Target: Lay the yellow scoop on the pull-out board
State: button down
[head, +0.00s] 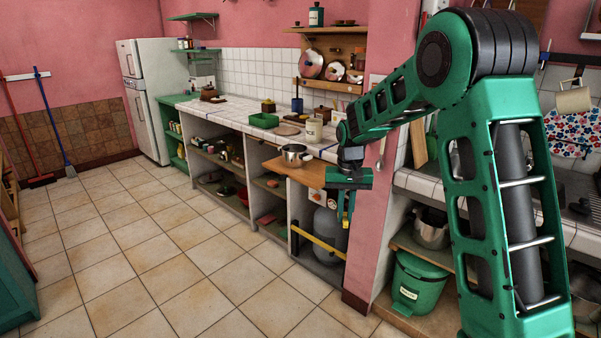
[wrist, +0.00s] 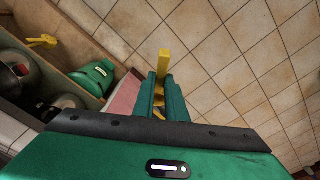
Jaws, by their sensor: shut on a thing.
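My gripper (head: 345,196) is shut on the yellow scoop (head: 346,217), which hangs down below the fingers. In the wrist view, the two green fingers (wrist: 164,92) close on the yellow scoop (wrist: 164,62), with part of it hidden between them. The wooden pull-out board (head: 312,177) sticks out from under the counter, just left of my gripper. A steel pot (head: 295,156) stands at its left part. The scoop is at the board's right end, in front of the cupboard; the exact gap cannot be told.
The tiled counter (head: 230,111) runs behind. A gas bottle (head: 325,228) stands below the board behind a yellow bar (head: 318,246). A pink wall end (head: 366,240) is close on the right. A green bucket (head: 418,284) sits beyond it. The floor in front is clear.

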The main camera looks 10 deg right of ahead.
aim_at(322, 174)
jog(key=u, duration=2.05)
jog(key=i, duration=1.1)
jog(key=z, duration=2.1)
jog(key=i, duration=0.15)
jog(key=z, duration=0.65)
